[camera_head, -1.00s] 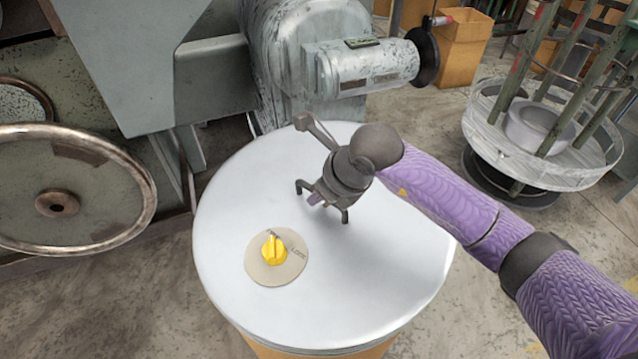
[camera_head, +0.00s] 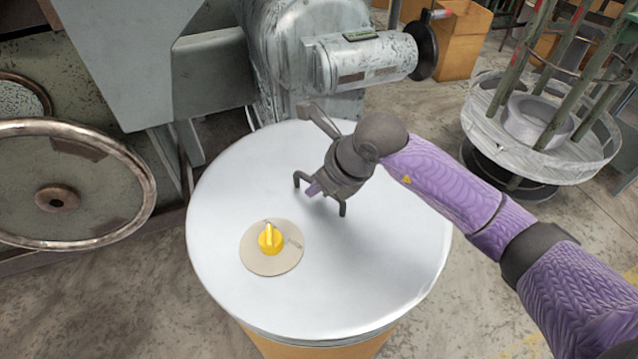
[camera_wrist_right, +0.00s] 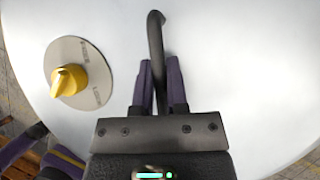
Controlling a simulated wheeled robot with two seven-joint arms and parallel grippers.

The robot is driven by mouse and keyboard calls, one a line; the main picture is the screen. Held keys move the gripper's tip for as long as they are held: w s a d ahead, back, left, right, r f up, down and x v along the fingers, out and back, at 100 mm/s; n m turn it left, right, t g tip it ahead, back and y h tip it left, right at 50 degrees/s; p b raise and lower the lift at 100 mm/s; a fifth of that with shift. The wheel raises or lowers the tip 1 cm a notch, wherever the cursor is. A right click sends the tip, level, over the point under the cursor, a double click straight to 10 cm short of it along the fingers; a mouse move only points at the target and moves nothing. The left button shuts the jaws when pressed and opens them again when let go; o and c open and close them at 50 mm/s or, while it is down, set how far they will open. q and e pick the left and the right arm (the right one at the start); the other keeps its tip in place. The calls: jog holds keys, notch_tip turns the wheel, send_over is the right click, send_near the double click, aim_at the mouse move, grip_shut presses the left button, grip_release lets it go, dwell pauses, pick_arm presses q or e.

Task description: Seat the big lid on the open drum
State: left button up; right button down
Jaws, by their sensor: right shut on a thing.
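The big lid (camera_head: 235,200) is a wide pale-silver disc with a yellow knob (camera_head: 269,238) on a beige round plate and a dark arched handle (camera_head: 343,208). My right gripper (camera_head: 322,190) is shut on the handle, near the lid's middle. In the right wrist view the handle bar (camera_wrist_right: 155,35) runs between the purple fingers of the right gripper (camera_wrist_right: 158,85). The tan drum (camera_head: 315,350) shows only below the lid's near edge. The lid hides its mouth; I cannot tell whether the lid touches the rim. My left gripper is not in view.
A grey machine with a motor (camera_head: 365,60) stands right behind the lid. A large handwheel (camera_head: 60,195) is at the left. A round stand with green posts (camera_head: 545,150) is at the right. Cardboard boxes (camera_head: 462,40) are behind. Bare floor lies between lid and stand.

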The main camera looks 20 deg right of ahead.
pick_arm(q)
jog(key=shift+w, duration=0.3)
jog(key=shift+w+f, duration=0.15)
pick_arm(e)
jog(key=shift+f, duration=0.15)
jog(key=shift+f, duration=0.1)
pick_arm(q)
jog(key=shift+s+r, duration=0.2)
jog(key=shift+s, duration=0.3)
pick_arm(e)
jog(key=shift+f, duration=0.1)
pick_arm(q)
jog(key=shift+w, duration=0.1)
